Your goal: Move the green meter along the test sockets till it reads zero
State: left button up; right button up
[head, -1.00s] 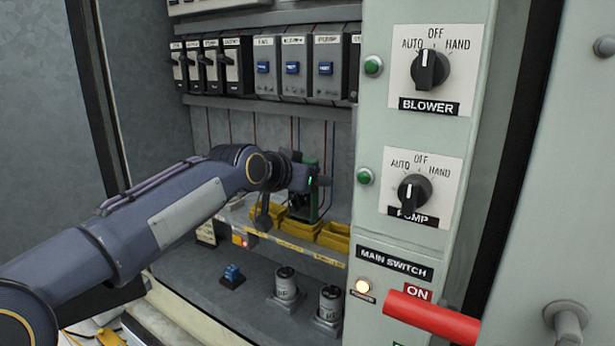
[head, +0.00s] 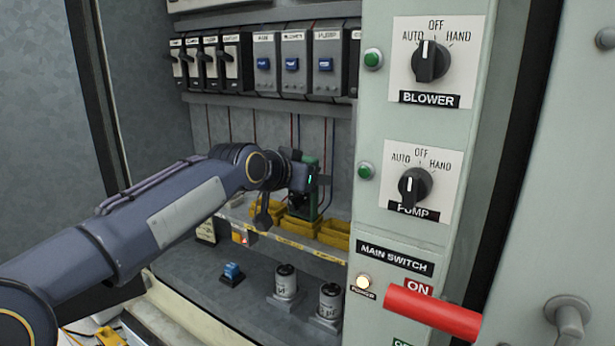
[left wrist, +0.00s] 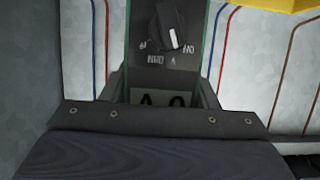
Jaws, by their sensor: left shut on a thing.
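The green meter (head: 309,206) stands upright at the row of yellow holders on the shelf, which may be the test sockets (head: 299,227). My left gripper (head: 304,181) is shut on the meter and covers much of it in the head view. The left wrist view shows the meter's dark face (left wrist: 150,70) with a black dial and white pointer. Below the dial is a pale display (left wrist: 165,99) with large dark characters, partly hidden by the gripper edge. I cannot tell its full reading. I cannot tell whether the meter touches a socket. My right gripper is not in view.
Breakers (head: 212,62) and blue-buttoned modules (head: 293,64) line the back above. A panel with the blower knob (head: 430,61), pump knob (head: 414,187) and red main switch handle (head: 432,312) stands close on the right. Two capacitors (head: 286,282) stand on the cabinet floor.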

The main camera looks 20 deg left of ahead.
pick_arm(q)
jog(key=shift+f, duration=0.25)
dwell(0.4)
jog(key=o, duration=1.4)
jog(key=shift+c, duration=0.2)
jog(key=b+v, duration=0.2)
jog(key=v, duration=0.6)
jog(key=s+d+f+n+g, duration=0.1)
jog(key=s+d+f+g, duration=0.1)
jog(key=s+f, duration=0.6)
jog(key=s+d+f+n+g+h, duration=0.1)
jog(key=s+d+f+g, duration=0.2)
jog(key=s+f, duration=0.6)
jog(key=s+d+f+n+g+h, duration=0.1)
jog(key=s+d+f+g, duration=0.1)
jog(key=s+f, duration=0.7)
notch_tip(320, 180, down, 5)
jog(key=shift+d+g, duration=0.3)
jog(key=shift+d, duration=0.1)
